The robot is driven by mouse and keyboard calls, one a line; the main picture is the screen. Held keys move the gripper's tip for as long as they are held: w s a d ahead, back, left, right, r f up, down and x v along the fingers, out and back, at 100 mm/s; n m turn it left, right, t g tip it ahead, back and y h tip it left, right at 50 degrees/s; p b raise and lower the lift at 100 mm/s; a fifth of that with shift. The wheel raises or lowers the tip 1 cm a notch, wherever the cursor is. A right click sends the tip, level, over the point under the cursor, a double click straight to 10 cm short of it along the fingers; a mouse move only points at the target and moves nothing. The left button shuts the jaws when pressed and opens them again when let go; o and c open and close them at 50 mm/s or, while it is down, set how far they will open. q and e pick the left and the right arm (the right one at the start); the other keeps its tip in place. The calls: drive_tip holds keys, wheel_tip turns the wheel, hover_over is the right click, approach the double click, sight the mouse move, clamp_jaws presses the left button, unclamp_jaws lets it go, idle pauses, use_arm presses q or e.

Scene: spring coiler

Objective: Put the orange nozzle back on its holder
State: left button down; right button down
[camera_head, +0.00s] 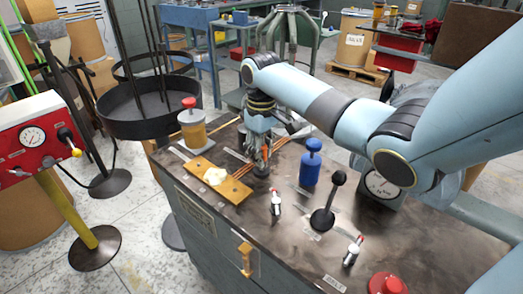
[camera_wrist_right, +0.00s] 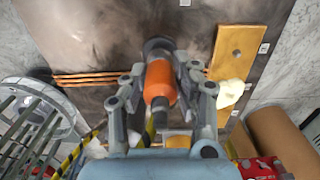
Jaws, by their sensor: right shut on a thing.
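The orange nozzle (camera_wrist_right: 159,84) sits between the two fingers of my right gripper (camera_wrist_right: 162,82) in the right wrist view. The fingers are shut on its sides. A dark round piece (camera_wrist_right: 157,46) shows at its far end, close to the bench top. I cannot tell whether the nozzle touches it or is seated in it. My left gripper is not in view.
A yellow board (camera_head: 226,188) with a cream lump (camera_head: 214,176) lies left of the gripper, copper rods (camera_head: 236,156) behind it. A blue bottle (camera_head: 311,162) stands close on the right. A black-knobbed lever (camera_head: 325,208) and small switches (camera_head: 276,203) stand in front.

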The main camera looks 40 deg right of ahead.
drive_tip(key=shift+f, duration=0.45)
idle(0.4)
drive_tip(key=c, duration=0.9)
unclamp_jaws()
drive_tip(key=shift+c, duration=0.2)
wheel_tip(320, 180, up, 11)
drive_tip(key=shift+f, duration=0.15)
drive_tip(key=shift+r, duration=0.65)
wheel_tip(320, 180, up, 13)
drive_tip(key=p, duration=1.7)
drive_tip(key=shift+p, duration=0.3)
